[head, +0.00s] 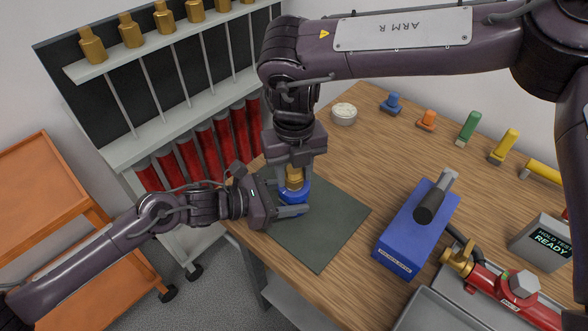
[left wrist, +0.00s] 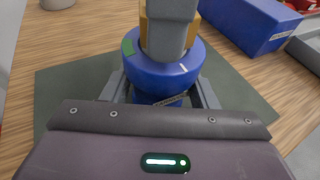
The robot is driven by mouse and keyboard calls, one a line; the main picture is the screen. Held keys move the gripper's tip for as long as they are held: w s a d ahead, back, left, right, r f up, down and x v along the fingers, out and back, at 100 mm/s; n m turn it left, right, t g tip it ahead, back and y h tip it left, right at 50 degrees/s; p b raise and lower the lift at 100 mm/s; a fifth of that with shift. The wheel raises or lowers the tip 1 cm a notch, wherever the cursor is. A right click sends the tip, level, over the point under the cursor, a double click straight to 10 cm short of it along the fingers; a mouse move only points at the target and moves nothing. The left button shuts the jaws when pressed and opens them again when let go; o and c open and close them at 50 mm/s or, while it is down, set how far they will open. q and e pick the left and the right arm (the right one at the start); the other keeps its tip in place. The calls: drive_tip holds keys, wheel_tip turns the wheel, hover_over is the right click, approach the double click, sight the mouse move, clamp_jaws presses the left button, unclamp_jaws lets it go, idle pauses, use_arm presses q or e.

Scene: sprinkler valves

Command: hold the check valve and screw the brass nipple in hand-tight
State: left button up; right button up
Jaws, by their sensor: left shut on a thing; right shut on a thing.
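The blue check valve (head: 292,193) stands over the dark green mat (head: 340,222) at the table's left side. In the left wrist view the valve (left wrist: 165,75) sits between the fingers of my left gripper (left wrist: 160,95), which is shut on its body. In the head view my left gripper (head: 290,211) reaches it from the left. The brass nipple (head: 294,176) is upright at the top of the valve. My right gripper (head: 293,170) comes down from above and is shut on the nipple. The joint between nipple and valve is mostly hidden by the fingers.
A blue hand-pump box (head: 405,240) stands right of the mat. A white round tub (head: 344,113) and several coloured valves line the back. A red pipe assembly (head: 500,290) lies in a grey tray beside a display reading READY (head: 545,243). A shelf rack (head: 150,60) stands at left.

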drive_tip(key=m, duration=0.3)
drive_tip(key=shift+m, duration=0.3)
drive_tip(key=shift+m, duration=1.4)
drive_tip(key=shift+m, duration=1.6)
drive_tip(key=m, duration=0.2)
drive_tip(key=shift+m, duration=0.6)
